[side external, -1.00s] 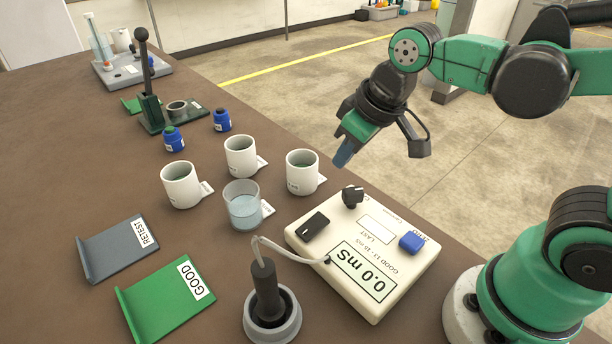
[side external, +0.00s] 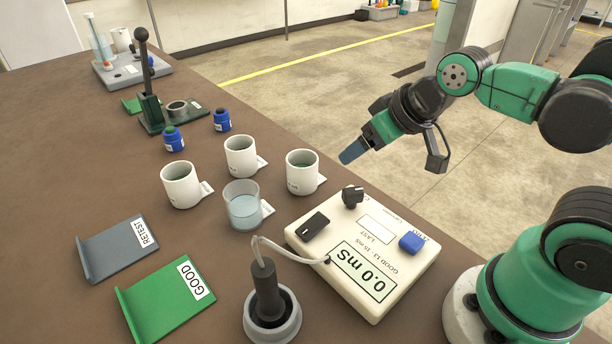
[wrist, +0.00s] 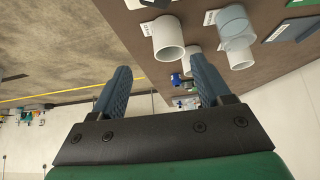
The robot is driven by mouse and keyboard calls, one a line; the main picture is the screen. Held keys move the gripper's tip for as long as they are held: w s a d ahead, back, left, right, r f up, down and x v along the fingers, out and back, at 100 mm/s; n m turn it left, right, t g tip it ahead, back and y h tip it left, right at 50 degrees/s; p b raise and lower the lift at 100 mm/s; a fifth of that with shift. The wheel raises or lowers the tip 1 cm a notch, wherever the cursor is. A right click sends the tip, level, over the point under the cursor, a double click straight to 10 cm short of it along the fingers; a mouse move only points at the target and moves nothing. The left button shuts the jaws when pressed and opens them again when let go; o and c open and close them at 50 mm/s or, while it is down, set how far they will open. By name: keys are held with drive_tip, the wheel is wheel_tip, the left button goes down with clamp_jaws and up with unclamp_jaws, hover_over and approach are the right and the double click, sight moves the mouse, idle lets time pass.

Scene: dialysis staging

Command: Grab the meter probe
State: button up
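The meter probe (side external: 267,290) is a dark handle standing upright in a round grey holder (side external: 257,328) at the front of the table. A pale cable runs from its top to the cream meter (side external: 341,300), whose display reads 0.0 mS. My gripper (side external: 352,152) is in the air above and beyond the meter, well away from the probe. In the wrist view my gripper (wrist: 160,88) shows two blue fingers spread apart with nothing between them. The probe is not seen in the wrist view.
White mugs (side external: 241,156) and a clear beaker (side external: 243,208) of liquid stand behind the probe. A green GOOD tray (side external: 150,312) and grey RETEST tray (side external: 110,252) lie to the left. Blue-labelled bottles (side external: 174,140) and a lever press (side external: 150,100) stand farther back.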

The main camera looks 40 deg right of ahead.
sight(266, 263)
drive_tip(key=shift+a+f+m, duration=0.1)
drive_tip(key=shift+a+m, duration=0.15)
drive_tip(key=shift+m, duration=0.05)
drive_tip(key=a+m+g+y, duration=0.3)
drive_tip(key=a+m+y, duration=0.1)
drive_tip(key=a, duration=0.1)
drive_tip(key=s+a+f+m+g+y, duration=0.1)
drive_tip(key=a+m+g+y, duration=0.2)
drive_tip(key=a+m+y, duration=0.1)
drive_tip(key=s+a+m+g+y, duration=0.1)
drive_tip(key=a+m+g+y, duration=0.2)
drive_tip(key=a+m, duration=0.3)
drive_tip(key=shift+s+f+y, duration=0.25)
drive_tip(key=shift+f+y, duration=0.05)
drive_tip(key=shift+y, duration=0.4)
drive_tip(key=shift+s+a+m+g+y, duration=0.3)
drive_tip(key=shift+a+m+g, duration=0.1)
drive_tip(key=shift+g, duration=0.2)
drive_tip(key=shift+x, duration=2.55)
drive_tip(key=shift+r, duration=0.1)
clamp_jaws()
